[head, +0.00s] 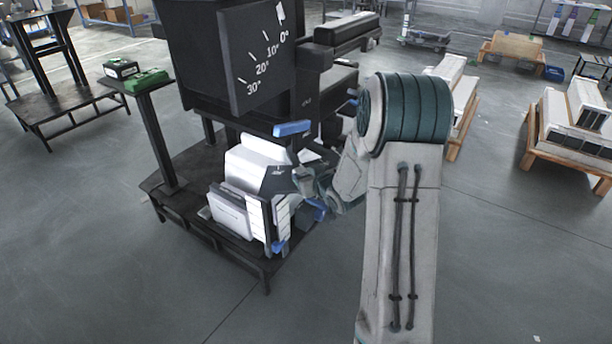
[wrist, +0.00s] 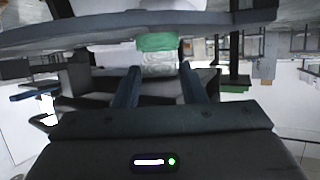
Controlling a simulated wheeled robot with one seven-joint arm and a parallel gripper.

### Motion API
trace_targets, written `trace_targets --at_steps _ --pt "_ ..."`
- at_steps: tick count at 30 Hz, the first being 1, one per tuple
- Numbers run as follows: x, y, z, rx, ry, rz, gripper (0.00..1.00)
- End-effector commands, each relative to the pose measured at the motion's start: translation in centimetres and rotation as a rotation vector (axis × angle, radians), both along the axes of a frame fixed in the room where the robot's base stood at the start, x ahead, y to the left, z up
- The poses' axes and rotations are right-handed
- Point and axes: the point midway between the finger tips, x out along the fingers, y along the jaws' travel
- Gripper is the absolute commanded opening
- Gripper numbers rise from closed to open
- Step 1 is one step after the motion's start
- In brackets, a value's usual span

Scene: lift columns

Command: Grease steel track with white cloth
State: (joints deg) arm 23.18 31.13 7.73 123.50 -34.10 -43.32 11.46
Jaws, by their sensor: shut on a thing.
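My gripper (wrist: 160,67) shows its two dark fingers in the wrist view, with a pale patterned piece, apparently the white cloth (wrist: 158,64), between their tips. A green band lies just above this piece. In the head view my arm reaches left to the machine, and its wrist end is beside the white and grey block assembly. The cloth cannot be made out there. I cannot tell for certain which part is the steel track; upright light strips (head: 268,224) stand at the front of the assembly, partly beside my wrist.
The dark machine head with an angle scale (head: 262,60) rises above the assembly. Blue handles (head: 291,128) stick out near it. A green item (head: 148,80) sits on a post stand at left. Wooden pallets (head: 570,130) stand at right; the floor in front is clear.

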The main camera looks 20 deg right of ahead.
Motion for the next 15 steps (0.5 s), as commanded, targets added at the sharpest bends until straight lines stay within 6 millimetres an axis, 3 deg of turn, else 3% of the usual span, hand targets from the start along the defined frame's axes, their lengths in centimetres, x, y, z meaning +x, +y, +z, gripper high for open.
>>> trace_targets --at_steps 15 --pt "0.02 -0.13 -0.52 0.0 0.0 0.0 0.19"
